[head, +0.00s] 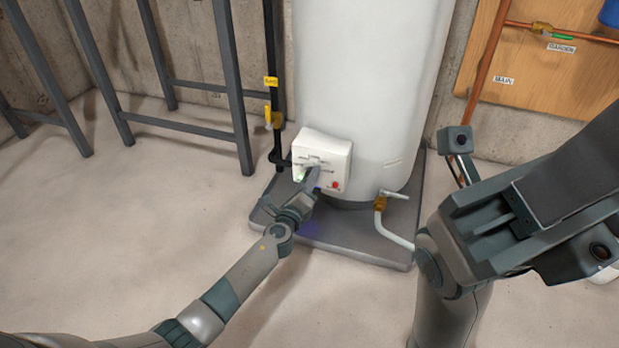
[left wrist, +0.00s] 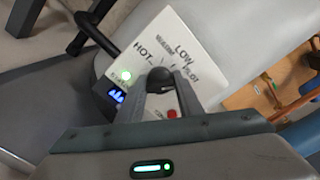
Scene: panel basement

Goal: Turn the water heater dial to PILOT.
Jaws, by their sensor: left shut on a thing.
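The water heater (head: 370,80) is a tall white tank with a white control box (head: 312,146) low on its front. In the left wrist view the box (left wrist: 165,33) shows the labels HOT, LOW and PILOT, with another word between HOT and LOW. The black dial (left wrist: 160,78) sits below these labels. My left gripper (head: 315,178) is shut on the dial, one finger on each side of it. I cannot tell which label the dial points to. My right arm shows at the right, away from the heater; its fingertips cannot be made out.
A green light (left wrist: 126,76) and a red button (left wrist: 172,113) are on the box. A drain valve with a brass fitting (head: 380,203) is to its right. A black gas pipe with a yellow handle (head: 267,115) and a grey metal frame (head: 235,95) stand left.

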